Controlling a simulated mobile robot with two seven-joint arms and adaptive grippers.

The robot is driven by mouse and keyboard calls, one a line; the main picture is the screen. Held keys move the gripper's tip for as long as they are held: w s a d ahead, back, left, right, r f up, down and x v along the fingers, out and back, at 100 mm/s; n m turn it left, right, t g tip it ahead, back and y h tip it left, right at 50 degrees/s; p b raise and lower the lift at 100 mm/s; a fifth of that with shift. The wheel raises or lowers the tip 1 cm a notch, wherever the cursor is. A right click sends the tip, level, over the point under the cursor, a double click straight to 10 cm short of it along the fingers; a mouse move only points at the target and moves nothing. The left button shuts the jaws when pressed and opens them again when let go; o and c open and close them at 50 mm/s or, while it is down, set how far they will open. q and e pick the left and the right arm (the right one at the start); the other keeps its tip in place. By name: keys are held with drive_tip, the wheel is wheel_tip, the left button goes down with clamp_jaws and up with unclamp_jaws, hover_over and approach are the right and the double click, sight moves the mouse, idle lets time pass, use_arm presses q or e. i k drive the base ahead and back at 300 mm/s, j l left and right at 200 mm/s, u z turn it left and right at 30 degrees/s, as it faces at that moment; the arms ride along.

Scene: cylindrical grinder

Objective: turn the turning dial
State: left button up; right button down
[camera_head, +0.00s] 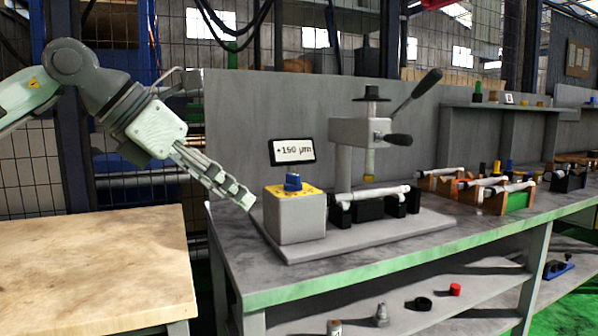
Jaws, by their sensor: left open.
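The turning dial (293,182) is a blue knob on a yellow plate. It sits on top of a grey box (296,218) at the left end of a grey base plate. My left gripper (243,196) comes in from the upper left and points down to the right. It is open and empty, just left of the box and apart from the dial. Its fingers are seen nearly from the side, so the gap between them shows poorly. My right gripper is not in view.
A display (293,151) with a micron reading stands behind the dial. A press-like fixture with black-knobbed levers (398,139) holds a white cylinder right of the box. Racks of rods (497,192) lie further right. A wooden table (95,265) fills the lower left.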

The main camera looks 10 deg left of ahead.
sight(293, 184)
drive_tip(key=i, duration=1.05)
